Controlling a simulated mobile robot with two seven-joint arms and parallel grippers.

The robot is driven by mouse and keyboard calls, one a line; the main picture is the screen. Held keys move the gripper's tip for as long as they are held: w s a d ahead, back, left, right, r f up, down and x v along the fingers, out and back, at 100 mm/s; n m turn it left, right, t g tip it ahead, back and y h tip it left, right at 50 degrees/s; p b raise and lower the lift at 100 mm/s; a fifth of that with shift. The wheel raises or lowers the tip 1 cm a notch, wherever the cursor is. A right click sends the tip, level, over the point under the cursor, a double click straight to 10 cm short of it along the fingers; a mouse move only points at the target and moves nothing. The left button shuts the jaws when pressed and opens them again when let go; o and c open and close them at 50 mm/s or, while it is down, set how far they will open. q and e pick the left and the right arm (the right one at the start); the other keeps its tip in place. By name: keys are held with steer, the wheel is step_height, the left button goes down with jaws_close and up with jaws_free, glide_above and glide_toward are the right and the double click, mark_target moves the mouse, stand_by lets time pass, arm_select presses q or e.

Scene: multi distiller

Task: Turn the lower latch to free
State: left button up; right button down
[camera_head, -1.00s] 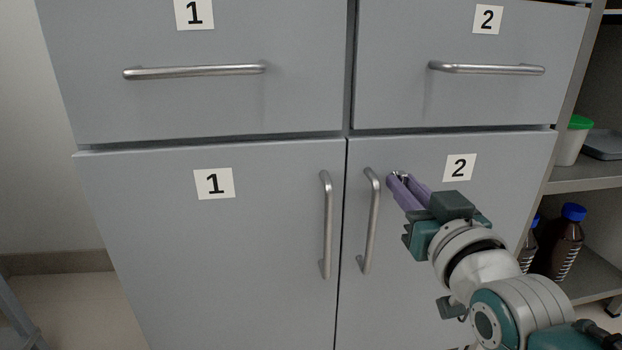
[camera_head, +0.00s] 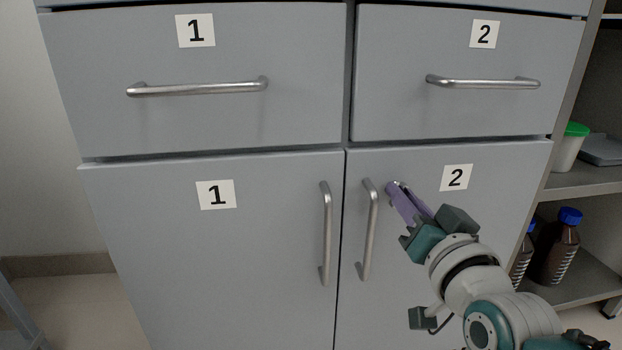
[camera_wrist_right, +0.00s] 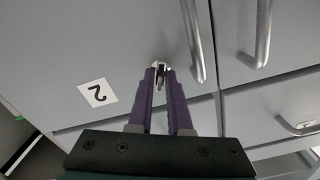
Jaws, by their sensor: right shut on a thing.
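The lower latch is a small metal piece on the lower right door (camera_head: 400,300), the one labelled 2, just right of that door's handle near its top. It shows in the right wrist view (camera_wrist_right: 159,67) between the purple fingertips. My right gripper (camera_head: 396,188) is shut on it, and the fingers cover much of it in the head view. The gripper also shows in the right wrist view (camera_wrist_right: 160,80). The latch's exact turn angle cannot be told. My left gripper is not in view.
The vertical handle (camera_head: 369,230) of door 2 stands close left of the fingers. Door 1 (camera_head: 250,260) and two drawers above are closed. Open shelves at the right hold brown bottles (camera_head: 557,250) and a green-lidded tub (camera_head: 569,148).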

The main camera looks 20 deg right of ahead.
steer(key=shift+d+f+m, duration=0.1)
steer(key=shift+m, duration=3.15)
steer(key=shift+d+f+m, duration=0.1)
steer(key=shift+m, duration=3.15)
steer(key=shift+a+m, duration=0.1)
steer(key=shift+m, duration=0.2)
steer(key=c, duration=0.9)
jaws_free()
steer(key=shift+s, duration=0.1)
